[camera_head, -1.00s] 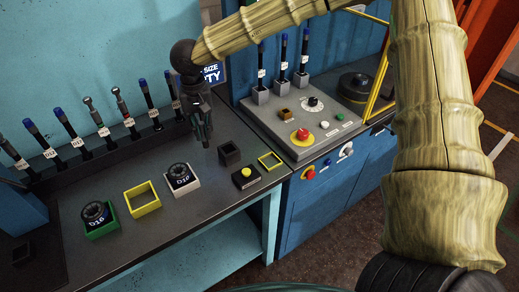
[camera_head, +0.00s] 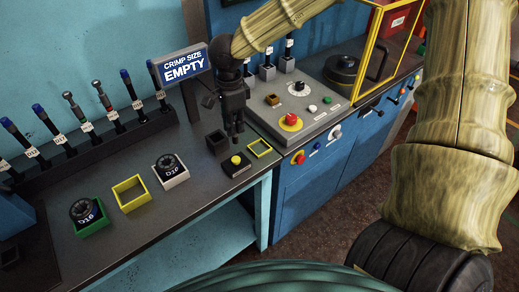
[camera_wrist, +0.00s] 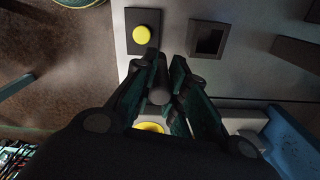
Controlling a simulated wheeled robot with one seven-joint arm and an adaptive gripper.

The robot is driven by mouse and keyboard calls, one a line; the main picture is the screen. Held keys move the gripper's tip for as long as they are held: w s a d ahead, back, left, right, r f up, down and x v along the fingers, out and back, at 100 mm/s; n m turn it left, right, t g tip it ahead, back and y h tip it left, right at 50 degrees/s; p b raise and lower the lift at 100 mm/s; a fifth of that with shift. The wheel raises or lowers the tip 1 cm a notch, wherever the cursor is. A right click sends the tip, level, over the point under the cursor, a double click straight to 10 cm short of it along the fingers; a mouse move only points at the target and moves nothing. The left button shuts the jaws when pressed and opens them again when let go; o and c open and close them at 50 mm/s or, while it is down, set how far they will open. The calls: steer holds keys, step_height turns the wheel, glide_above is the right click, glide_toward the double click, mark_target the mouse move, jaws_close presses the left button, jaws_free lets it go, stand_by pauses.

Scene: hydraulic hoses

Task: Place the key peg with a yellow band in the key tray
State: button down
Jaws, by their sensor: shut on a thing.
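No yellow band can be made out on the peg, which the fingers largely cover. A yellow patch below the fingers in the wrist view is partly hidden, and I cannot tell what it belongs to.
A black block with a yellow button (camera_head: 236,160) and an open black box (camera_head: 217,142) stand close by. Left are a white die box (camera_head: 174,180), a yellow frame (camera_head: 131,193) and a green die box (camera_head: 91,230). A control panel (camera_head: 310,118) with a red knob is right.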

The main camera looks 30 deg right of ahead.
steer(key=s+d+f+m, duration=0.1)
steer(key=s+d+m, duration=0.3)
steer(key=s+m, duration=0.6)
steer(key=s+d+f+m, duration=0.1)
steer(key=s+d+m, duration=0.45)
steer(key=m, duration=0.75)
steer(key=shift+w+a+f+p, duration=0.2)
steer(key=shift+w+f+p, duration=0.7)
steer(key=shift+w, duration=1.5)
steer(key=shift+w+a+f+p, duration=0.2)
steer(key=shift+w+f+p, duration=0.7)
steer(key=shift+w, duration=1.55)
steer(key=shift+w+a+f+p, duration=0.2)
steer(key=shift+w+f+p, duration=0.65)
steer(key=shift+w, duration=1.55)
steer(key=shift+f, duration=0.15)
steer(key=c, duration=1.9)
jaws_free()
steer(key=shift+f, duration=0.1)
steer(key=o, duration=0.4)
steer(key=shift+o, duration=0.2)
